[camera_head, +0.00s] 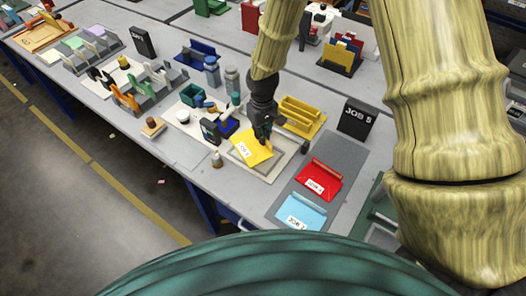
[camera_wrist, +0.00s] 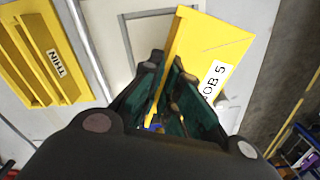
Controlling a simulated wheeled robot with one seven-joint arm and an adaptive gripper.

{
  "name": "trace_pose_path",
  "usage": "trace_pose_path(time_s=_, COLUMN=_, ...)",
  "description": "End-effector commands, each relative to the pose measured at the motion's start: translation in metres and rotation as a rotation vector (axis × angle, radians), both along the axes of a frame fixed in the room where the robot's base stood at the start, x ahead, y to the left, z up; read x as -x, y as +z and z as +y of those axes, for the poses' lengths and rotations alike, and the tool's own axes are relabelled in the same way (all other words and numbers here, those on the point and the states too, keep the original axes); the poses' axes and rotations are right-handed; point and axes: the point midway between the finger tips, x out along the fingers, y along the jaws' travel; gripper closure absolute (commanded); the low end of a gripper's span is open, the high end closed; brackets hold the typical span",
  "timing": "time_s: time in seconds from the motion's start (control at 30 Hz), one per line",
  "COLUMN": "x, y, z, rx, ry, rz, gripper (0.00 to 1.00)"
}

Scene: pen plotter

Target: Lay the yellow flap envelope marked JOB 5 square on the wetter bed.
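The yellow flap envelope (camera_head: 251,149) is tilted and turned over a pale framed board, which looks like the wetter bed (camera_head: 268,177). In the wrist view the envelope (camera_wrist: 212,40) shows its white JOB 5 label on the right. My gripper (camera_head: 265,128) is at the envelope's upper right edge in the head view. In the wrist view its green fingers (camera_wrist: 168,78) close around the envelope's left edge. The bed's frame (camera_wrist: 125,28) shows behind it. The envelope overhangs part of the bed, and I cannot tell whether they touch.
A yellow rack (camera_head: 300,116) marked THIN stands behind the bed, near a black JOB 5 sign (camera_head: 357,119). A red envelope (camera_head: 320,181) and a blue envelope (camera_head: 301,210) lie on a grey mat (camera_head: 336,153) to the right. Small bottles and a green box (camera_head: 193,95) stand left.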

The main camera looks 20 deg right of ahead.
Motion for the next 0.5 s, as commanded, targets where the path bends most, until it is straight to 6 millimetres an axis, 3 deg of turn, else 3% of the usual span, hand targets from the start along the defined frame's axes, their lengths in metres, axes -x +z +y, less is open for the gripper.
trace_pose_path(time_s=0.2, x=-0.032, y=0.011, z=-0.009, rx=-0.007, ry=0.28, rz=-0.008, gripper=1.0)
trace_pose_path(time_s=0.37, x=-0.042, y=0.02, z=-0.015, rx=-0.002, ry=0.387, rz=-0.01, gripper=1.0)
trace_pose_path(time_s=0.5, x=-0.042, y=0.012, z=-0.017, rx=0.0, ry=0.407, rz=-0.006, gripper=1.0)
